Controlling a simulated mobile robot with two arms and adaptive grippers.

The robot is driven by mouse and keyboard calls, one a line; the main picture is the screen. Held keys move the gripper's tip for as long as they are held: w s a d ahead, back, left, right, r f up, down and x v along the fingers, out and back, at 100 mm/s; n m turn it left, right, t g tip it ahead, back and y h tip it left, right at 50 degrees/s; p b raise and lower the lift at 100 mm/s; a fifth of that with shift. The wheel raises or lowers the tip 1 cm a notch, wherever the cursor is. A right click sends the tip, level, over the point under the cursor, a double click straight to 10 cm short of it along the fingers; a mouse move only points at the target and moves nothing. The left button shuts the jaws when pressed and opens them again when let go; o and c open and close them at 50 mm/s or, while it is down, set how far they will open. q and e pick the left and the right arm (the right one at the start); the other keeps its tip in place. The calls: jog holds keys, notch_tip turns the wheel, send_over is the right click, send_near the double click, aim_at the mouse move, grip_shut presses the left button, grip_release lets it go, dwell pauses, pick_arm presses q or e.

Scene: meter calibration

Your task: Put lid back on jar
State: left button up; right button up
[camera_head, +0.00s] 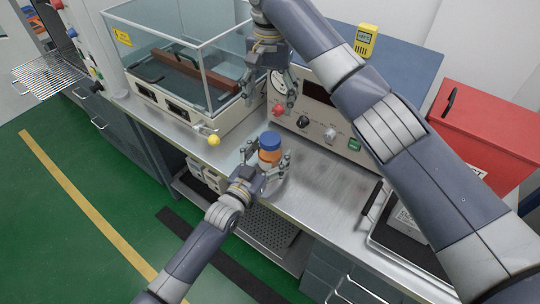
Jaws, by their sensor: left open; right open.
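The jar (269,157) has an orange body and stands upright on the metal bench. The blue lid (270,140) sits on top of the jar; whether it is fully seated I cannot tell. My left gripper (268,156) is open, with its fingers on either side of the jar; contact is too small to make out. My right gripper (269,102) is open and empty, pointing down above and behind the jar, apart from the lid.
A glass-walled case (165,62) stands at the left. A meter panel (330,125) with knobs is behind the jar. A yellow knob (214,140) is left of it. Bench right of the jar is clear.

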pick_arm(q)
jog(key=v, duration=1.2)
dwell(0.3)
